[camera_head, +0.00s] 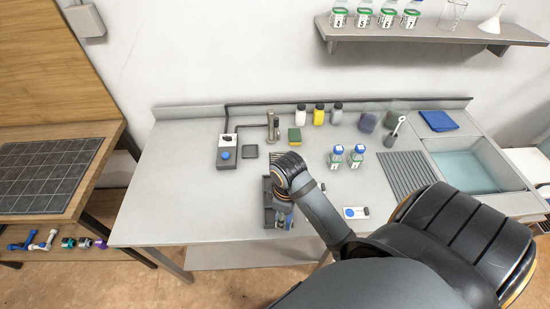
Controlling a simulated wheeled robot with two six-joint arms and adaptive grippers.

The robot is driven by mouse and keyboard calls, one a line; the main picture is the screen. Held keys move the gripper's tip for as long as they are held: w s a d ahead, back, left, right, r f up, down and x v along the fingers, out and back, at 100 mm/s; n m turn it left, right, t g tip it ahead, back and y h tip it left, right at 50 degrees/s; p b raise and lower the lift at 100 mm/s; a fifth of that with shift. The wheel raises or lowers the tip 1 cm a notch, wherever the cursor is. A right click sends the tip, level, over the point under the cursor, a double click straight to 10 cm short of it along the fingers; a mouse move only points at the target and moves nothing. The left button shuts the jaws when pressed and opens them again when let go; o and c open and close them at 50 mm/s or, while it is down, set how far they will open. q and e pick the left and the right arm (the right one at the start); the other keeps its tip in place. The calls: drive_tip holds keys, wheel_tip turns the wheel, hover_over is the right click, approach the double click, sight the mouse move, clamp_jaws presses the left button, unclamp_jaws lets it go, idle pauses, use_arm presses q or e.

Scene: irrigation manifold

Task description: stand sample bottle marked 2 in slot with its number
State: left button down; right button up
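A dark grey slotted rack (268,212) stands on the grey counter near its front edge. One arm of mine comes in from the lower right, and its gripper (284,212) points down over the rack. Small blue and pale parts show at the fingertips. I cannot tell whether they belong to a bottle, nor whether the fingers are shut. Two upright sample bottles with blue caps and green-and-white labels, one on the left (336,157) and one on the right (357,157), stand right of the rack. Their numbers are too small to read surely. My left gripper is not in view.
A wall shelf (430,35) holds several similar bottles. Behind the rack are a control box (227,150), a sponge (295,136) and several small containers. A ribbed drainer (408,173) and sink (465,172) lie right. The counter's left part is clear.

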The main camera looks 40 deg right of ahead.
drive_tip(key=w+f, duration=0.2)
drive_tip(key=w+d+f+p, duration=0.1)
drive_tip(key=w+f, duration=0.1)
drive_tip(key=w+f+p, duration=0.1)
drive_tip(key=w+f, duration=0.1)
drive_tip(key=w, duration=0.1)
drive_tip(key=shift+d+f, duration=0.15)
drive_tip(key=shift+f, duration=1.8)
drive_tip(key=o, duration=1.3)
drive_tip(key=shift+f, duration=0.1)
drive_tip(key=shift+c, duration=0.2)
